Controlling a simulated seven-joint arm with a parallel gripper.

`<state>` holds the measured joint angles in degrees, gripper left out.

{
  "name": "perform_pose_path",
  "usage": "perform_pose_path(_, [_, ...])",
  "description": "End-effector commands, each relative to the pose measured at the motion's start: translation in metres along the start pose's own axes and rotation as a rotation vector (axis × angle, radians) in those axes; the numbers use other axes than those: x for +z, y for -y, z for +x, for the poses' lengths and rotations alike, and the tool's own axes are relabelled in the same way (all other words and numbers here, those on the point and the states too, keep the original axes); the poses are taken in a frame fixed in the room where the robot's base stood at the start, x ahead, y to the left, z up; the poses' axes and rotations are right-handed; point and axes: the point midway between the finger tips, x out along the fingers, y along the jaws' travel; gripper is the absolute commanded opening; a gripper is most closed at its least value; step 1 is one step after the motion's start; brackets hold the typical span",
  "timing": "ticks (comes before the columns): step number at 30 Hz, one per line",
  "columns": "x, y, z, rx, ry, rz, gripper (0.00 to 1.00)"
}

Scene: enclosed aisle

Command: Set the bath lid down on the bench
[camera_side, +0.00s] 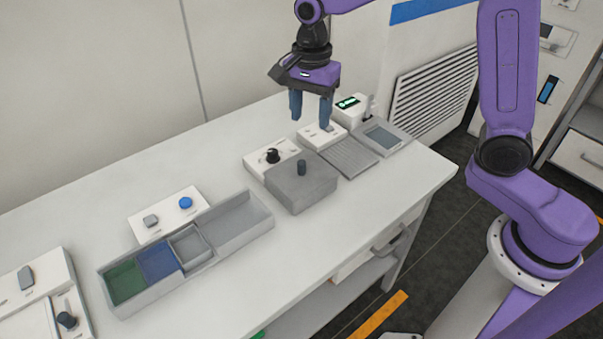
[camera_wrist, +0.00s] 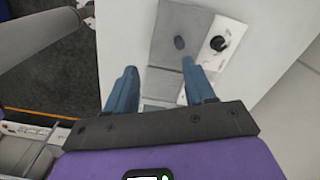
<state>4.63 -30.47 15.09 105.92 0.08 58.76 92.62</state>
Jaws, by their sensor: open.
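The bath lid (camera_side: 290,176) appears to be the grey square top of a low grey box on the bench (camera_side: 340,220), with an upright dark knob (camera_side: 301,167) at its middle. I cannot see a seam between lid and box.
A white unit with a black dial (camera_side: 272,155) stands close beside the box. A grey keypad panel (camera_side: 348,157) and a screen panel (camera_side: 382,138) lie to its right. A compartment tray (camera_side: 235,238) is at left. Bare bench lies in front of the box.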

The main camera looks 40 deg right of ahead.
Motion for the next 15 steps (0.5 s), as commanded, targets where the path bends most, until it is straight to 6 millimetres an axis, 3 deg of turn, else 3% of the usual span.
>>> perform_pose_path(3, [-0.013,0.022,0.005,0.004,-0.001,0.226,0.54])
perform_pose_path(7, [-0.025,0.036,0.009,0.006,-0.001,0.417,0.54])
perform_pose_path(15, [-0.036,0.046,0.018,0.009,-0.002,0.565,0.54])
